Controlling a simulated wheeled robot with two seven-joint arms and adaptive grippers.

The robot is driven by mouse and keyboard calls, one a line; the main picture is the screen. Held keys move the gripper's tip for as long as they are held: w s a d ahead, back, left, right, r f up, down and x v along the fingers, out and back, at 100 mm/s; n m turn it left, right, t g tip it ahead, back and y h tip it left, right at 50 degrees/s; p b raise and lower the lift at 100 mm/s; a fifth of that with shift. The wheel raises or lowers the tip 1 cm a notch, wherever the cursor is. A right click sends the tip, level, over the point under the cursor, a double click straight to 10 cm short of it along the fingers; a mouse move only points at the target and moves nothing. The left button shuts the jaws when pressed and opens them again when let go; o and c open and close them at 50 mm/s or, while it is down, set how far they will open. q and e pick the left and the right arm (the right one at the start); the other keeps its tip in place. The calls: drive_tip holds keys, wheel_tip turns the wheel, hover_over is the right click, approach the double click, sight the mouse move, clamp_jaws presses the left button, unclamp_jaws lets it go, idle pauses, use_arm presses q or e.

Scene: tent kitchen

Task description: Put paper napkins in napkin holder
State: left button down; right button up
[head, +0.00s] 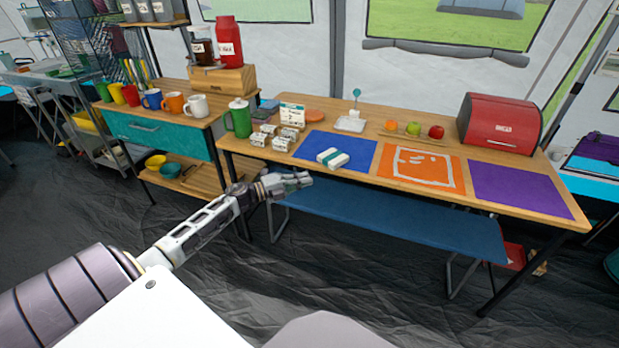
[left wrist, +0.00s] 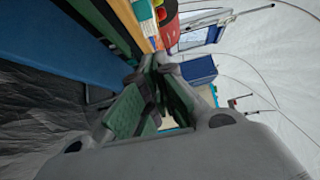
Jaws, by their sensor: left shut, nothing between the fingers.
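A small white pack with a teal band (head: 332,158), which looks like paper napkins, lies on the blue mat (head: 358,148) on the long table. A low white holder (head: 350,124) with a teal knob on a thin upright stands behind the mat; it looks like the napkin holder. My left gripper (head: 306,179) is shut and empty, just in front of the table's front edge, short of the white pack. Its closed fingers also show in the left wrist view (left wrist: 155,80). My right gripper is not in view.
Several small white boxes (head: 279,139) and a green jug (head: 238,118) stand at the table's left. Fruit (head: 414,129), an orange mat (head: 448,181), a purple mat (head: 520,189) and a red bread box (head: 498,126) lie to the right. A blue bench (head: 400,219) stands below the front edge.

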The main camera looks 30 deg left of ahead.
use_arm(q)
drive_tip(key=v, duration=0.3)
drive_tip(key=shift+s+a, duration=0.1)
drive_tip(key=shift+s, duration=0.1)
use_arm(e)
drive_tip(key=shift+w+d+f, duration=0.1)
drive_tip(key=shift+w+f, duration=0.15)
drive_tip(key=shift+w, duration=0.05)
